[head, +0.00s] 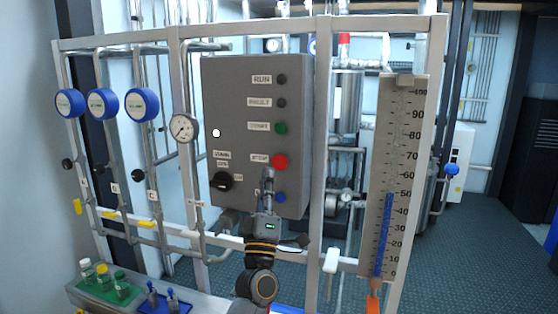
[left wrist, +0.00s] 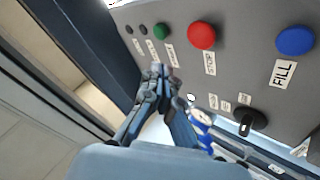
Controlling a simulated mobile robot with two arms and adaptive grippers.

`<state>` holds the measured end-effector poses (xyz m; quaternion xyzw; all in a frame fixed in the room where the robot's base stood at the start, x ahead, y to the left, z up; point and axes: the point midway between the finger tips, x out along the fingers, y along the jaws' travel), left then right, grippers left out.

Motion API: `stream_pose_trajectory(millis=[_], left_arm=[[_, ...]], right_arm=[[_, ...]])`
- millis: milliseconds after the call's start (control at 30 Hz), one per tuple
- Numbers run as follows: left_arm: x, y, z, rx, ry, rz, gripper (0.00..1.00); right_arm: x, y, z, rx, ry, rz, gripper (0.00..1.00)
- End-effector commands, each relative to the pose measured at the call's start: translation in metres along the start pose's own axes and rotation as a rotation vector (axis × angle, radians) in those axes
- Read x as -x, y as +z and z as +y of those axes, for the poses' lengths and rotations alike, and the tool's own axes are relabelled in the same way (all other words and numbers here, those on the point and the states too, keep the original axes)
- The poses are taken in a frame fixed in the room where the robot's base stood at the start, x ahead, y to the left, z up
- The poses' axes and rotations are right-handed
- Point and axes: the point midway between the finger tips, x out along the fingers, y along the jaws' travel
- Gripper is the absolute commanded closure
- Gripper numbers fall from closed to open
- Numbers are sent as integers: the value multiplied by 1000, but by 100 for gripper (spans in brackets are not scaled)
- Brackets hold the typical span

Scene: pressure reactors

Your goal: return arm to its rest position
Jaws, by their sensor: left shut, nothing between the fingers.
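My left gripper (head: 268,174) is raised in front of the lower part of the grey control panel (head: 235,90), near the red button (head: 279,162) and the blue button (head: 280,197). Its fingers are shut and hold nothing. In the left wrist view the shut fingertips (left wrist: 160,75) appear below the panel's labels, with the red button (left wrist: 201,36) and blue FILL button (left wrist: 295,41) to their right. I cannot tell the exact gap to the panel, but no contact shows. My right gripper is in neither view.
A black rotary knob (head: 222,181) and a green button (head: 281,128) stick out from the panel. A pressure gauge (head: 183,128) is at its left. A scaled level column (head: 392,180) stands at right. A green bottle tray (head: 105,291) is at lower left.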

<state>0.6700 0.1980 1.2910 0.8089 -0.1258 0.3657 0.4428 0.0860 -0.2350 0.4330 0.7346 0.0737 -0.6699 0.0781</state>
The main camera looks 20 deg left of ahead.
Motion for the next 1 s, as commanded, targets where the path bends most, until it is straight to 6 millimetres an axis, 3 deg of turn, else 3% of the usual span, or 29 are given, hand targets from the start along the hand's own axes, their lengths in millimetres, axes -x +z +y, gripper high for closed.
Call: stream_pose_trajectory(millis=[500, 667, 767, 867, 1000], left_arm=[[0, 1, -1, -1, -1, -2, 100], [18, 23, -26, -44, -45, -66, 100], [49, 55, -65, -112, -110, -169, 100], [97, 92, -112, -194, -189, -303, 100], [176, 134, -172, -301, -291, -498, 100]], right_arm=[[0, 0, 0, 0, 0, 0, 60], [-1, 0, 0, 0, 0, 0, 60], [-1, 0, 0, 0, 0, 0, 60], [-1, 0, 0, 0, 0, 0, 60], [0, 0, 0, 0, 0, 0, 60]])
